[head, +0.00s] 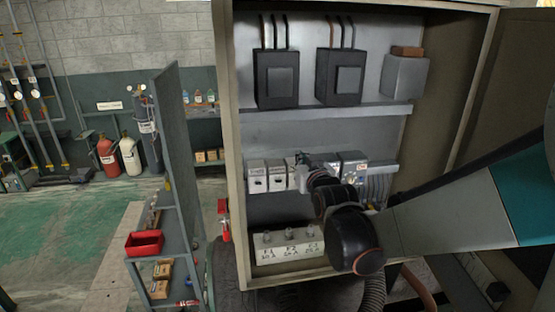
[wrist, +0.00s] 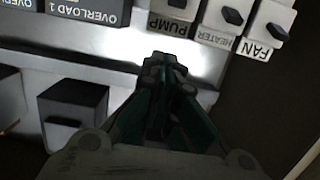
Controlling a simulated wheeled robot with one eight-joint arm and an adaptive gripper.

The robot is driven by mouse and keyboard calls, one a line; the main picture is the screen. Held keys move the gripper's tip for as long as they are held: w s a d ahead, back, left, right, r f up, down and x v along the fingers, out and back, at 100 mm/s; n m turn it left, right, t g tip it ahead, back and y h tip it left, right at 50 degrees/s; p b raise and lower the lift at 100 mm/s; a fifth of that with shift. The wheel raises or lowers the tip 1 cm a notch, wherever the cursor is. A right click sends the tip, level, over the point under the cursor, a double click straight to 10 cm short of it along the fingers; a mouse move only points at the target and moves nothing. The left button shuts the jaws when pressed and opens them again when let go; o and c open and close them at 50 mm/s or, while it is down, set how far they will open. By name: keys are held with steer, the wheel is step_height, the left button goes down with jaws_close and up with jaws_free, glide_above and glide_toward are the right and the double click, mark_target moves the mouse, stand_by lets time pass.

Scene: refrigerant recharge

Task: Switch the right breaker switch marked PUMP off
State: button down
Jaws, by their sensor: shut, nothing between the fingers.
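The PUMP breaker (wrist: 175,20) is a pale block with a dark lever, cut off at the top edge of the wrist view, where lettering appears upside down. Its lever position cannot be made out. In the head view the PUMP breaker (head: 292,173) is the third in the row and partly hidden by my gripper. My gripper (wrist: 168,75) is shut and empty, its fingertips just short of the PUMP label in the wrist view. In the head view my gripper (head: 302,160) is at the breaker row. Contact with the breaker cannot be told.
The HEATER breaker (wrist: 225,20) and FAN breaker (wrist: 265,30) stand beside PUMP. Overload blocks (wrist: 85,10) are on its other side. The cabinet (head: 237,130) has side walls around my arm. Dark boxes (head: 276,80) are above, and a fuse block (head: 288,246) is below.

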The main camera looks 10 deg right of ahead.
steer(key=w, duration=0.3)
steer(key=shift+f, duration=0.25)
steer(key=s+f, duration=0.2)
steer(key=f, duration=0.1)
steer(key=shift+f, duration=0.25)
steer(key=shift+s, duration=0.1)
